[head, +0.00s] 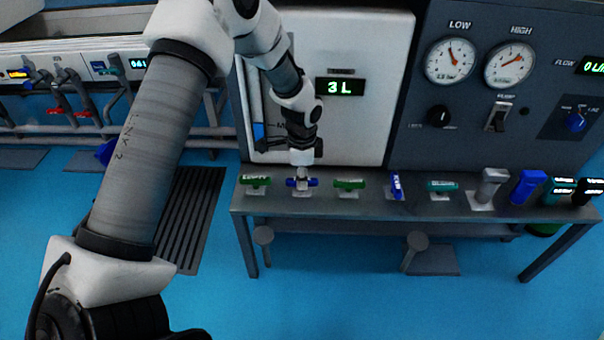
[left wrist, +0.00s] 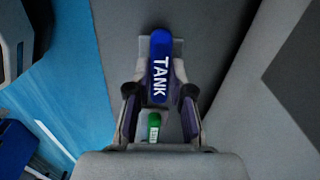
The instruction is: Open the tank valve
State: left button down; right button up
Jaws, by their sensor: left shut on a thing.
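The tank valve (head: 313,182) is a blue bar handle on the bench, lying along the row of valves. My left gripper (head: 302,177) comes down on its middle from above. In the left wrist view the blue handle (left wrist: 161,46) shows white letters "TANK". There the fingers of the left gripper (left wrist: 160,92) stand on both sides of the handle and are closed on it. The fingers hide part of the handle in the head view. My right gripper is not in view.
Green handles stand to the left (head: 257,181) and right (head: 349,184) of the tank valve. A blue handle (head: 396,186) farther right lies crosswise. Behind the bench (head: 440,208) are a white tank panel (head: 370,60) reading 3 L and a grey gauge panel (head: 450,110).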

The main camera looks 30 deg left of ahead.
pick_arm(q)
jog(key=n+p, duration=0.2)
jog(key=p, duration=0.1)
jog(key=n+p, duration=0.1)
jog(key=p, duration=0.2)
jog(key=n+p, duration=0.2)
jog(key=p, duration=0.1)
jog(key=shift+r+n, duration=0.25)
jog(key=shift+n, duration=0.05)
jog(key=shift+f+n+p, duration=0.3)
jog(key=shift+n+p, duration=0.7)
jog(key=shift+p, duration=0.3)
jog(key=c, duration=1)
grip_release()
jog(key=shift+c, duration=0.2)
notch_tip(320, 180, up, 12)
